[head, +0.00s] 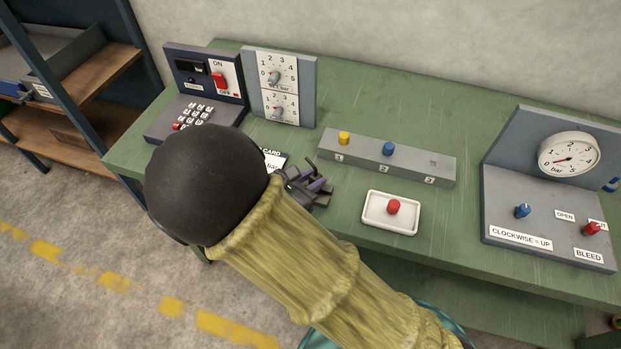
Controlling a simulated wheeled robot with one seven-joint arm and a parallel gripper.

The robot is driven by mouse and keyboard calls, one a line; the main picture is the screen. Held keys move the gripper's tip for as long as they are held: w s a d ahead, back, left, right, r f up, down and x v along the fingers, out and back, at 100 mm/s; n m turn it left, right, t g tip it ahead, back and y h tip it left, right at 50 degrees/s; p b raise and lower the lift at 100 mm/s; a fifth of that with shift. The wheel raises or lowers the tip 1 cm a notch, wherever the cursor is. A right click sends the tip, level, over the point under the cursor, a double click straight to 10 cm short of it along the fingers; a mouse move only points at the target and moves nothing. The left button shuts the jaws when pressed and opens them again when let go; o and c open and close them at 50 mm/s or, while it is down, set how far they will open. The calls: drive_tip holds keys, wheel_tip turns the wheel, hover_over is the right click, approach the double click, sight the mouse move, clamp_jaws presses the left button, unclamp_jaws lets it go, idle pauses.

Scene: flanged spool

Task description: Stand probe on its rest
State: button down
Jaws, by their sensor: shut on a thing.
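My gripper (318,187) is over the green bench, left of the white tray. It is partly hidden by my own arm. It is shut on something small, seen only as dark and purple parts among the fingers. A short dark stem (311,163) sticks up there; I cannot tell whether it is the probe or part of the gripper. No rest can be made out for certain. A grey block (400,168) with numbered places stands just beyond the gripper, with a yellow knob (343,138) at 1, a blue knob (389,149) at 2 and place 3 without a knob.
The white tray (376,221) holds a red knob (393,207). A gauge panel (550,200) stands at the right. A keypad unit (200,95) and dial panel (279,88) stand at the back left. A card (274,160) lies partly hidden by my arm. The bench (450,115) is clear behind the block.

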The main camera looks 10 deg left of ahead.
drive_tip(key=c, duration=1.2)
unclamp_jaws()
drive_tip(key=shift+f, duration=0.1)
drive_tip(key=v, duration=1.2)
